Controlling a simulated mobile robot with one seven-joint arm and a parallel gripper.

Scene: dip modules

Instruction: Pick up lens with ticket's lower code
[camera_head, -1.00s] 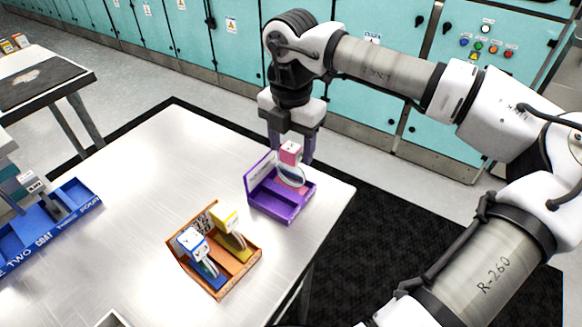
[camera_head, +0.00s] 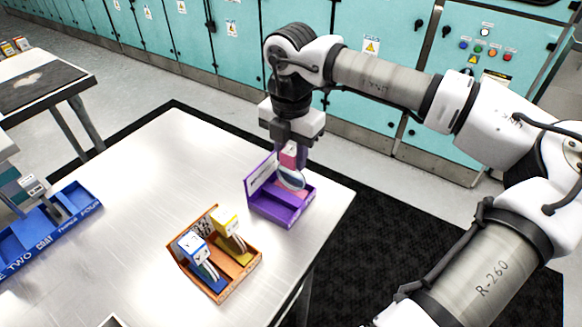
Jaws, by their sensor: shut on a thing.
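My gripper (camera_head: 289,158) is over the purple tray (camera_head: 284,217) at the table's right side. It is shut on the pink-topped lens (camera_head: 291,180), a round glass disc with a pink and white block above it. The lens is still at the tray, near its back panel. The orange tray (camera_head: 236,283) holds a blue lens piece (camera_head: 194,248) and a yellow lens piece (camera_head: 226,222), both upright. The ticket and its codes cannot be made out at this size.
A blue tray (camera_head: 60,226) with lettering along its front stands at the left, by a grey device (camera_head: 22,188). The metal table (camera_head: 150,190) is clear between the trays. Teal cabinets (camera_head: 180,40) line the back.

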